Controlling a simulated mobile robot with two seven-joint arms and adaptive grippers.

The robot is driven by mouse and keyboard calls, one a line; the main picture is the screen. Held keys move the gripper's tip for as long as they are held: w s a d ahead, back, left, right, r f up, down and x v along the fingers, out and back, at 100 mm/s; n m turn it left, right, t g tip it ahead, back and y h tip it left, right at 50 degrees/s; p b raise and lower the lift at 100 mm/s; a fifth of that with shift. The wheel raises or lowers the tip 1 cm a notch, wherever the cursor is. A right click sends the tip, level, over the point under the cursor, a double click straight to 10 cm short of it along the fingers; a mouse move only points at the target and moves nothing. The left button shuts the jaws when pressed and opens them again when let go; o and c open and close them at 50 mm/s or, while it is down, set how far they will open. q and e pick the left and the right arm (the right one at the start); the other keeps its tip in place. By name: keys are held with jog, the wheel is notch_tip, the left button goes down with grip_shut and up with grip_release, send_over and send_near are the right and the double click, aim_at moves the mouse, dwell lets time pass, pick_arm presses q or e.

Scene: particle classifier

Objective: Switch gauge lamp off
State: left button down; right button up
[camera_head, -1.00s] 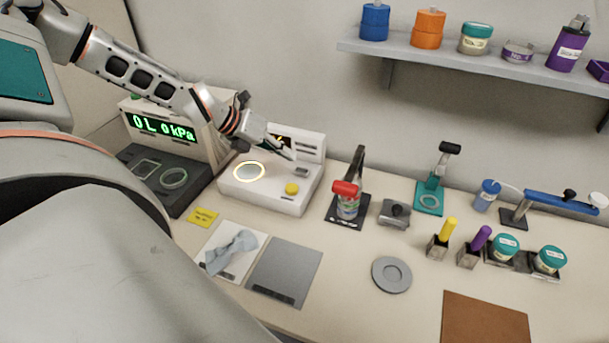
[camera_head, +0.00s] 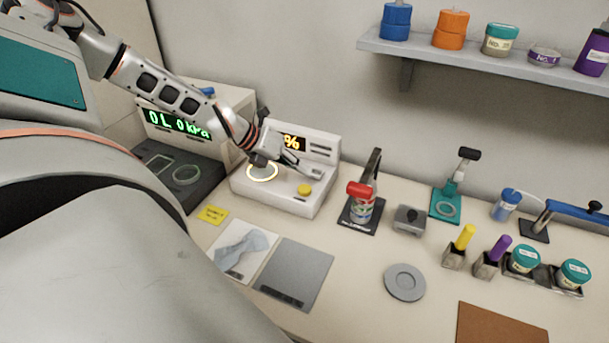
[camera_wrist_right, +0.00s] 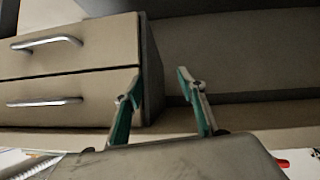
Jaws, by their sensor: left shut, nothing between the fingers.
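The white gauge (camera_head: 283,202) stands at the back left of the bench. It has a glowing yellow-white ring (camera_head: 262,171), an orange "%" display (camera_head: 292,142) and a yellow knob (camera_head: 304,189). My left gripper (camera_head: 312,171) is shut and empty, its tips low over the right rear of the gauge's top. They cover the spot where a small grey switch showed earlier; I cannot tell if they touch it. My right gripper (camera_wrist_right: 162,88) shows in the right wrist view with its teal fingers apart and nothing between them.
The dark pressure device (camera_head: 185,130) with green digits stands left of the gauge. A shelf (camera_head: 470,65) with jars hangs above. Drawers (camera_wrist_right: 75,70) show in the right wrist view.

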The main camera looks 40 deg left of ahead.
aim_at(302, 188)
pick_arm(q)
jog(key=shift+f+b, duration=0.4)
jog(key=shift+f, duration=0.45)
jog(key=shift+f+b, duration=0.75)
jog(key=shift+f, duration=0.05)
pick_arm(e)
jog(key=shift+a+f, duration=0.15)
jog(key=shift+f, duration=0.55)
jog(key=shift+a+f, duration=0.15)
jog(key=shift+f, duration=0.5)
jog(key=shift+w+r, duration=0.15)
jog(key=shift+r, duration=0.05)
pick_arm(q)
jog(key=shift+f, duration=0.1)
pick_arm(e)
jog(key=shift+f, duration=0.2)
pick_arm(q)
jog(key=shift+f+b, duration=0.4)
jog(key=shift+b, duration=0.15)
pick_arm(e)
jog(key=shift+s+f, duration=0.2)
jog(key=shift+f, duration=0.35)
